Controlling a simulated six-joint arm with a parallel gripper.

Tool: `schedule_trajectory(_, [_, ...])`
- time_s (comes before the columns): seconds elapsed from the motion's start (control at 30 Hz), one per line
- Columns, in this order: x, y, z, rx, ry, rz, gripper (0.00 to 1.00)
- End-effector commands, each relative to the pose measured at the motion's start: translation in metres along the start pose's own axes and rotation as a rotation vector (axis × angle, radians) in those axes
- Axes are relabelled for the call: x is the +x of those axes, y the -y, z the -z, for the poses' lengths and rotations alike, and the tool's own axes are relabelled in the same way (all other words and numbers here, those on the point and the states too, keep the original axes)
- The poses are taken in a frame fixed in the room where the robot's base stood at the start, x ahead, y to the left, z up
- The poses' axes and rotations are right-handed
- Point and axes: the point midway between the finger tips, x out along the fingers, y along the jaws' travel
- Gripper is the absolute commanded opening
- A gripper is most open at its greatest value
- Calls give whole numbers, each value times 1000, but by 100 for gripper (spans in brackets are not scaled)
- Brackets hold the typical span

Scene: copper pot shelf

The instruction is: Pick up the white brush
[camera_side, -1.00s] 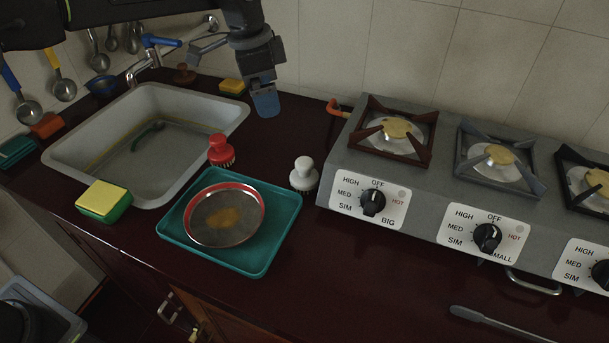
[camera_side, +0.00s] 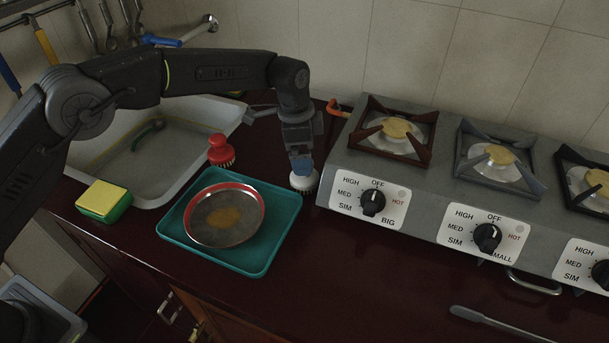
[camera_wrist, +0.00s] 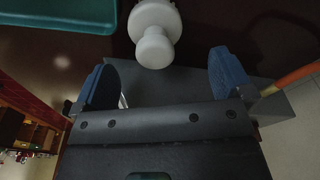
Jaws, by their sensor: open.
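The white brush (camera_side: 304,183) stands upright on the dark red counter, between the teal tray and the stove. In the side view its knob is hidden behind my gripper (camera_side: 301,168), and only its lower white part and bristles show. My gripper points down right over the brush. In the wrist view the white brush (camera_wrist: 154,35) lies ahead of the gap between my two blue fingers (camera_wrist: 165,76), which are wide apart. The gripper is open and holds nothing. I cannot tell whether a finger touches the brush.
A red brush (camera_side: 220,150) stands left, by the sink (camera_side: 85,160). A teal tray (camera_side: 262,262) holds a red-rimmed metal plate (camera_side: 215,232). The grey stove (camera_side: 340,165) is close on the right. The front counter is clear, except for a grey utensil (camera_side: 490,320) at right.

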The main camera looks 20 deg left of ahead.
Motion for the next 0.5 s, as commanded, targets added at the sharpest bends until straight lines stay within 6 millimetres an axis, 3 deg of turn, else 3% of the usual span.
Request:
schedule_trajectory(0.3, [42,-6,0,-1,2,-2,98])
schedule_trajectory(0.5, [52,-6,0,-1,0,1,98])
